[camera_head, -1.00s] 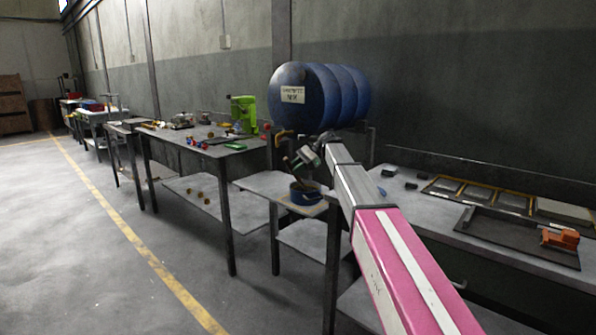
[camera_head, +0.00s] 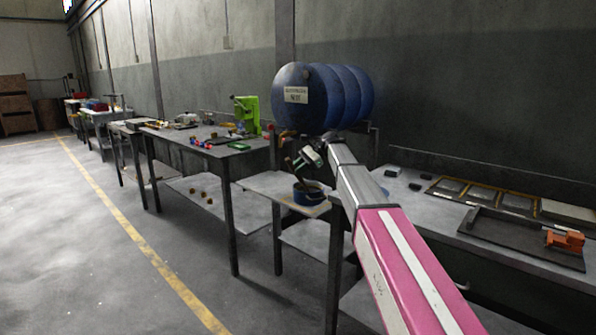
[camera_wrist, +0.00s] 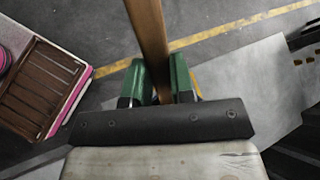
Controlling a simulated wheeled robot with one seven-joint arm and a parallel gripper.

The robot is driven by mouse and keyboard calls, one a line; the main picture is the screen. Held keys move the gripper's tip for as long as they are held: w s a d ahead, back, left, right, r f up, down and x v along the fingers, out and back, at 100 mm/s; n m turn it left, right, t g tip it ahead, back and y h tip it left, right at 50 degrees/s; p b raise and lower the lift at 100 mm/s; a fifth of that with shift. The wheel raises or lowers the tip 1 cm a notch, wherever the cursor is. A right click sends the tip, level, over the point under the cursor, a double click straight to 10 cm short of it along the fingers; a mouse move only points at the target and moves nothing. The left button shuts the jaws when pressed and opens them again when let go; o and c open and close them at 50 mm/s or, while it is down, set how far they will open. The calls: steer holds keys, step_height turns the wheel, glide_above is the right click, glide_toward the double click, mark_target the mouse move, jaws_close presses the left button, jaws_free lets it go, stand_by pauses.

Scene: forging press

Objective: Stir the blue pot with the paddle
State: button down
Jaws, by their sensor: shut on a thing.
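The blue pot (camera_head: 307,194) stands on a small table below the blue drum, just under my gripper. My gripper (camera_head: 302,161) has green fingers and is at the end of the arm, above the pot. In the wrist view my gripper (camera_wrist: 162,85) is shut on the brown wooden paddle (camera_wrist: 150,35), whose shaft runs between the fingers. In the head view the paddle reaches down toward the pot's opening. Its lower end and the inside of the pot are too small to make out, and the wrist view does not show the pot.
A big blue drum (camera_head: 322,97) lies on a stand behind the pot. A bench on the right carries dark trays and an orange tool (camera_head: 565,241). A bench on the left (camera_head: 190,139) holds a green machine (camera_head: 246,113). The floor at the left is clear.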

steer(key=shift+r, duration=2.8)
steer(key=shift+r, duration=2)
